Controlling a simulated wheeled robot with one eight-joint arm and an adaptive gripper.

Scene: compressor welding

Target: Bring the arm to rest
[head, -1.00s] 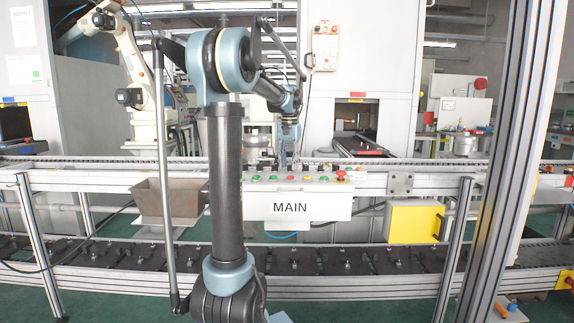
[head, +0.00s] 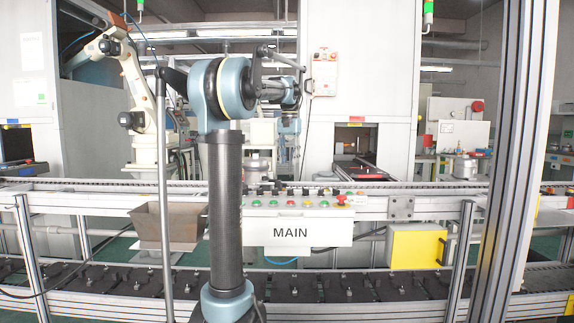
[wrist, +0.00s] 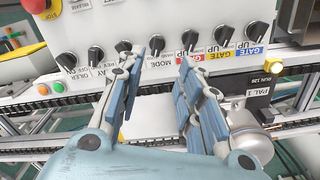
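My gripper is at the end of my blue-and-black arm (head: 235,88). In the wrist view, its two blue-padded fingers (wrist: 171,52) stand apart with nothing between them. Beyond them is the control panel with its row of black knobs (wrist: 192,42), and I see no contact with it. In the head view, my arm bends over at the top and the gripper (head: 287,160) hangs small above the white MAIN console (head: 290,233). Its fingertips are too small to make out there.
A conveyor line (head: 100,184) runs across behind the console. A brown hopper (head: 168,222) and a yellow box (head: 417,248) flank it. A metal post (head: 520,150) stands at right. A white robot arm (head: 135,85) is behind at left.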

